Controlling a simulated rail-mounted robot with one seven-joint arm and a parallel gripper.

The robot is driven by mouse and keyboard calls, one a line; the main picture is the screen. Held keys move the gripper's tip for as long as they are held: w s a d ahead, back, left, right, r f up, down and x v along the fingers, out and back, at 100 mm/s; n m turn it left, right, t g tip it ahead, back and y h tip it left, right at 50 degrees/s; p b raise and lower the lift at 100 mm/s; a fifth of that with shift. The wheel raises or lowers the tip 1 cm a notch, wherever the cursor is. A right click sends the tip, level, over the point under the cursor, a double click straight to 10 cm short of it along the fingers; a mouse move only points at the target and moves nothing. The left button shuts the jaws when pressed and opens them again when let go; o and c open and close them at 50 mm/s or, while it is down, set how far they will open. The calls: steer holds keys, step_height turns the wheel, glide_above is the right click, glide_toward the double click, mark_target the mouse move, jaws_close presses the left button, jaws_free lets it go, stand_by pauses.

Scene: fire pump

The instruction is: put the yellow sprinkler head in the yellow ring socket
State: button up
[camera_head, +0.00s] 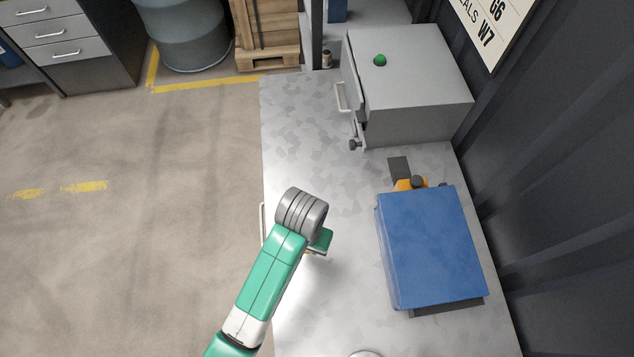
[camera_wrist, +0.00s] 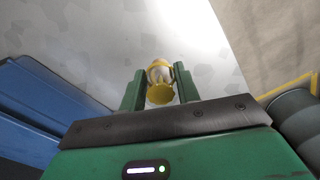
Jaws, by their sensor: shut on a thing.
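My gripper (camera_wrist: 160,85) is shut on the yellow sprinkler head (camera_wrist: 159,92), which sits between the two green fingertips in the wrist view. Its middle looks pale and its wide yellow end faces the camera. In the head view my gripper (camera_head: 319,243) is over the left part of the grey worktop, mostly hidden by my wrist. The sprinkler head is hardly visible there. I cannot make out a yellow ring socket in either view.
A blue box (camera_head: 432,248) stands on the worktop (camera_head: 340,300) right of my gripper, with an orange part (camera_head: 403,184) behind it. The worktop between is clear. A dark wall borders the right.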

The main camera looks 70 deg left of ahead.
steer(key=w+a, duration=0.2)
steer(key=a, duration=0.3)
steer(key=w+a+f+b, duration=0.1)
steer(key=w+a, duration=0.1)
steer(key=a, duration=0.3)
steer(key=w+a, duration=0.2)
steer(key=a, duration=0.3)
steer(key=shift+f, duration=0.2)
steer(key=shift+f+b, duration=0.5)
steer(key=shift+f, duration=1.25)
steer(key=shift+s+f, duration=0.1)
steer(key=o, duration=1)
step_height(320, 180, up, 12)
steer(key=shift+r+p, duration=0.1)
steer(key=shift+p, duration=0.7)
